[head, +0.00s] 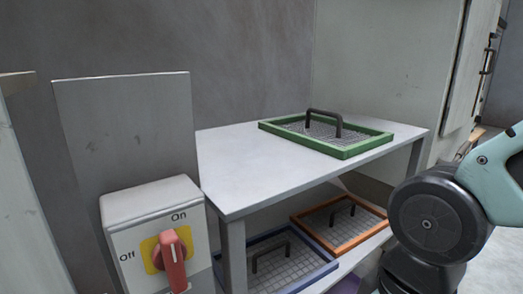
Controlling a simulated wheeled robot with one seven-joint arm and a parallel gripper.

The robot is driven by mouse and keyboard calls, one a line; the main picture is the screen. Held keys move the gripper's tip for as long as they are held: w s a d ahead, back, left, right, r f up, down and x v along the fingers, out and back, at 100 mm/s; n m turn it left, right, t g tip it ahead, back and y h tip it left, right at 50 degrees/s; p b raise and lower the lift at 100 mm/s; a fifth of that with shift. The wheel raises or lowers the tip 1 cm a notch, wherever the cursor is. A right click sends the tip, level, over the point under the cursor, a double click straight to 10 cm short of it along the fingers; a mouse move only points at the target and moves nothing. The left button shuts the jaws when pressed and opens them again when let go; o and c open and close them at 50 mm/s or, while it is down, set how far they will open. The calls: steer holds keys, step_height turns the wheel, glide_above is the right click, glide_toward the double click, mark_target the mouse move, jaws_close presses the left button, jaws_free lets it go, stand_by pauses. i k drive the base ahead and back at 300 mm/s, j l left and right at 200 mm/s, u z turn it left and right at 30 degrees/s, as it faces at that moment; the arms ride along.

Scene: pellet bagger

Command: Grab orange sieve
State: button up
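The orange sieve (350,247) lies on the lower shelf of the table, toward its right side. It has an orange rectangular frame, a grey mesh and a dark upright handle (342,210). The upper tabletop is above it, and my arm stands to its right. My gripper is outside the head view, so its state is not shown.
A blue sieve (318,274) lies left of the orange one on the lower shelf. A green sieve (351,152) lies on the tabletop (240,170). A table leg (232,255) stands at the front left. A switch box (130,240) with a red handle is at left.

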mark_target(295, 218)
steer(key=l+u, duration=0.15)
steer(key=u, duration=0.35)
steer(key=l+u, duration=0.3)
steer(key=l, duration=0.35)
steer(key=l+u, duration=0.3)
steer(key=l, duration=1.15)
steer(key=k+l+u, duration=0.1)
steer(key=l, duration=0.7)
steer(key=i, duration=0.45)
